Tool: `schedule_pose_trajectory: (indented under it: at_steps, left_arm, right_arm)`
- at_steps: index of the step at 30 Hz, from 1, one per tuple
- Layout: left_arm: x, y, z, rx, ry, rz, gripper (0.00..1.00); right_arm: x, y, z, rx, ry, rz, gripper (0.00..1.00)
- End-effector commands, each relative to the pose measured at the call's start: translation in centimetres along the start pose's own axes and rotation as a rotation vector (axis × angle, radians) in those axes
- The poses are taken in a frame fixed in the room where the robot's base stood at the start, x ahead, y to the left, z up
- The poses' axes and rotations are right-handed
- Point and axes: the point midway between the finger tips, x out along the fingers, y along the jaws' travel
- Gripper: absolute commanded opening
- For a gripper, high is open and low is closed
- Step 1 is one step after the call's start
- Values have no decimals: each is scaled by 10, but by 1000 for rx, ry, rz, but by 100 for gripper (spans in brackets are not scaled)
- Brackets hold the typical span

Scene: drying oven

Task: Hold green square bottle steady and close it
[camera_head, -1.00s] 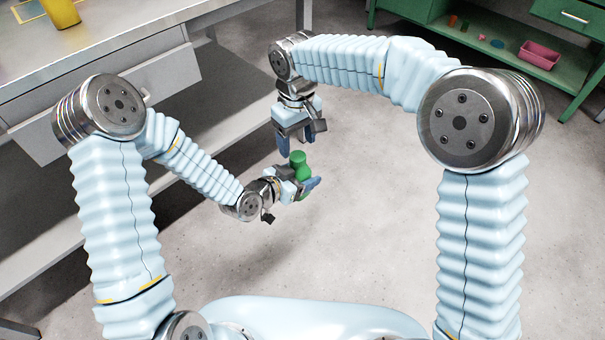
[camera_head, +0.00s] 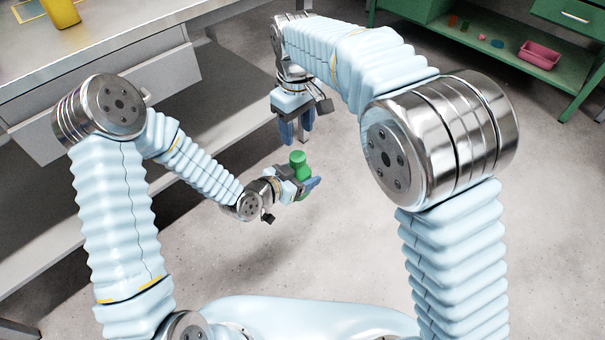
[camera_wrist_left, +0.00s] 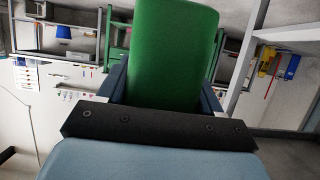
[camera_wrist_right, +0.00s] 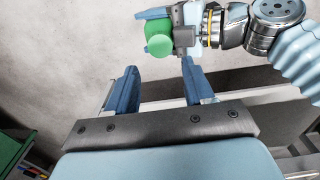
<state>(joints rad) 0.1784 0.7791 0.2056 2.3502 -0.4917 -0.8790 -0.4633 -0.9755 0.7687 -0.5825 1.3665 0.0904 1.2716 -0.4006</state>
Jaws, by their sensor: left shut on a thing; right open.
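The green square bottle (camera_head: 303,176) is held off the floor in the middle of the head view, with a round green cap (camera_head: 297,157) on its top. My left gripper (camera_head: 306,187) is shut on the bottle's body. In the left wrist view the bottle's green side (camera_wrist_left: 170,50) fills the space between the fingers. My right gripper (camera_head: 297,130) is open and empty, pointing down above the bottle, apart from it. In the right wrist view the cap (camera_wrist_right: 160,45) shows beyond my right fingers (camera_wrist_right: 155,88). How tightly the cap sits cannot be told.
A grey workbench (camera_head: 110,75) with drawers stands at the left, with a yellow container (camera_head: 62,12) on it. A green shelf unit (camera_head: 490,45) at the back right holds a pink basket (camera_head: 539,55) and small items. The floor around the grippers is clear.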

Motion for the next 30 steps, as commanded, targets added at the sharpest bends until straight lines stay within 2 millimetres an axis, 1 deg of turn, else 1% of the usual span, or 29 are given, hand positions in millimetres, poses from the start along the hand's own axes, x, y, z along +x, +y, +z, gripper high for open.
schedule_pose_trajectory:
  at_steps: [7,10,14,21,25,30]
  left_arm:
    - [0,0,0,0,0,0,0]
    - [0,0,0,0,0,0,0]
    - [0,0,0,0,0,0,0]
    - [0,0,0,0,0,0,0]
    - [0,0,0,0,0,0,0]
    - [0,0,0,0,0,0,0]
  right_arm:
    - [1,0,0,0,-1,0,52]
    - [8,0,0,1,-2,0,52]
    - [25,-1,0,0,-4,-1,52]
    - [61,0,0,0,-3,0,52]
    - [74,0,0,1,-3,-1,52]
    - [80,0,0,0,0,0,52]
